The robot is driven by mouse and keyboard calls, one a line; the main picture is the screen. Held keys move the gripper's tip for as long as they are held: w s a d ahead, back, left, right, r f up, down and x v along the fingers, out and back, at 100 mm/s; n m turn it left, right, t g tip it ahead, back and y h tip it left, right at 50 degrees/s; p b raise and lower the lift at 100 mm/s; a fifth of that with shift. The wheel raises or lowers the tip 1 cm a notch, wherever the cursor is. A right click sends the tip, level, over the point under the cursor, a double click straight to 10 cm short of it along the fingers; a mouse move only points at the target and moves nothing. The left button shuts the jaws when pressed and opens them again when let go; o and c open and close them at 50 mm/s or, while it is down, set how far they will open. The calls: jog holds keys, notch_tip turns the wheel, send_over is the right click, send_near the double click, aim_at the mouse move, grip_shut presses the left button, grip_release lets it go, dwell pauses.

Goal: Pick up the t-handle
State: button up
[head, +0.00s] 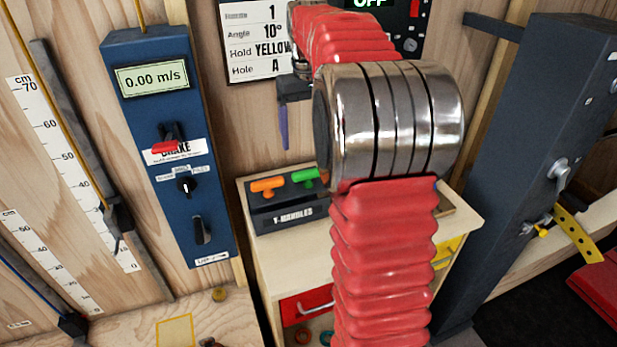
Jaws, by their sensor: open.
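Two T-handles, one orange (268,184) and one green (304,176), sit in a dark holder (290,215) labelled for handles, on a small wooden cabinet. The green one's right end is close to my arm's outline in the picture. My gripper (284,128) shows only in part, behind my red-sleeved arm, as a dark block with a slim purple-blue finger pointing down. It appears above the holder in the picture, apart from both handles, with nothing seen in it. Its other finger is hidden.
The wooden cabinet (262,262) has a red drawer (306,303). A blue panel (168,150) reading 0.00 m/s stands left, near a centimetre scale (75,170). A tall dark post (535,150) stands right. My arm hides the cabinet's middle.

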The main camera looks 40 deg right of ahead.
send_over(308, 171)
jog(key=shift+f, duration=2.5)
jog(key=shift+f, duration=0.1)
jog(key=shift+f, duration=2.5)
jog(key=shift+c, duration=0.4)
jog(key=c, duration=0.9)
